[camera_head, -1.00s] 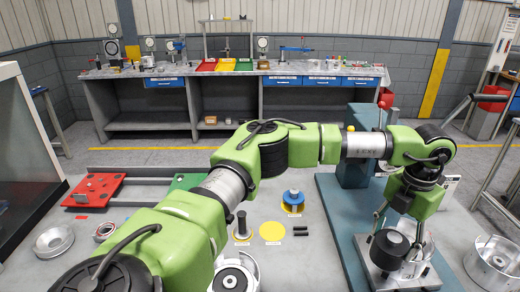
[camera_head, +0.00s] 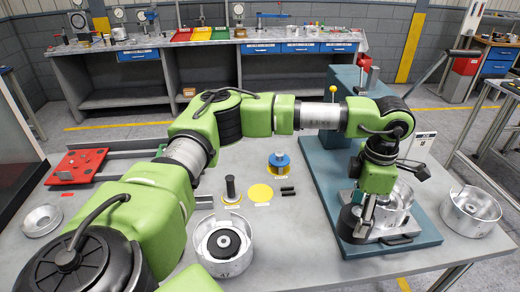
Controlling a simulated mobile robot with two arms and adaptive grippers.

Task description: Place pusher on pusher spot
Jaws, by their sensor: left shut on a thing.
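My left gripper (camera_head: 362,212) points down at the front left of the press base and is shut on a dark round part with a pale rim (camera_head: 350,228), which seems to be the pusher. The fingers partly cover it, and I cannot tell whether it touches the plate below. An empty yellow round spot (camera_head: 260,193) with a small label lies on the table, to the left of the press. The label is too small to read, so I cannot confirm it is the pusher spot. My right gripper is not in view.
A black post (camera_head: 230,188) and a blue-topped part (camera_head: 279,162) stand on yellow spots beside the empty one. Short black pins (camera_head: 288,191) lie near it. A silver housing (camera_head: 222,243) sits in front. The teal press (camera_head: 345,120) and a silver cup (camera_head: 396,212) are close to my gripper.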

